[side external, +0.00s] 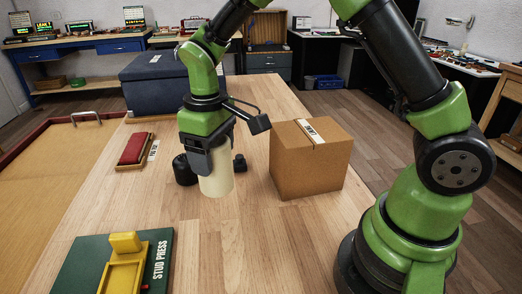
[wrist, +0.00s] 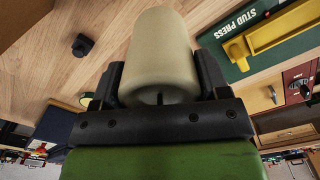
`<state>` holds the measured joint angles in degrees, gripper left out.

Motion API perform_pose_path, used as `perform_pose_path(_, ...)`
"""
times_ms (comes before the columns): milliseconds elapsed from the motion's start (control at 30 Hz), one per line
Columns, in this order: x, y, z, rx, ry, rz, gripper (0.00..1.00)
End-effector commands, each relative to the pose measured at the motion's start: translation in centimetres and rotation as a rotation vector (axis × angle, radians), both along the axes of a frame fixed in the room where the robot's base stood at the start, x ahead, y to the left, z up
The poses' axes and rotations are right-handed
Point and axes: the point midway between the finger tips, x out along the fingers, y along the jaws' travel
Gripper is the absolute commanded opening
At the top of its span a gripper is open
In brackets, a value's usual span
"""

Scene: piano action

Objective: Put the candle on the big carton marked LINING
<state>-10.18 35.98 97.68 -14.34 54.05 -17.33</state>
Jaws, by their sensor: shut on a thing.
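The cream candle (side external: 216,178) is upright between the jaws of my gripper (side external: 209,160) in the side view. It also fills the upper middle of the wrist view (wrist: 160,50), with a dark finger on each side. My gripper is shut on it. Whether the candle's lower end touches the table or hangs just above it, I cannot tell. The brown carton (side external: 308,165) stands to the right of the candle, apart from it. A pale label strip lies across its top; its lettering is too small to read. The top is otherwise bare.
A dark round object (side external: 184,169) and a small black one (side external: 240,163) stand close to the candle. The green stud press board (side external: 75,262) is at front left, a red block (side external: 133,148) at left, and a dark blue box (side external: 155,83) behind.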

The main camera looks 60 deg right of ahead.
Motion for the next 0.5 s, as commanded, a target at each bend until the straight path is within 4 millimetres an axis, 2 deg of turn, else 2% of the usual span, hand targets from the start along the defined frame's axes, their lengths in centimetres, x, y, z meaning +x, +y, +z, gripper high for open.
perform_pose_path(67,0.2,-0.9,0.7,0.0,-0.004,-0.01,0.36)
perform_pose_path(167,0.4,-3.4,2.2,-0.002,-0.004,-0.033,0.36)
perform_pose_path(333,-0.5,-10.7,6.5,-0.009,-0.005,-0.095,0.36)
perform_pose_path(500,-3.5,-17.3,10.9,-0.01,-0.004,-0.162,0.36)
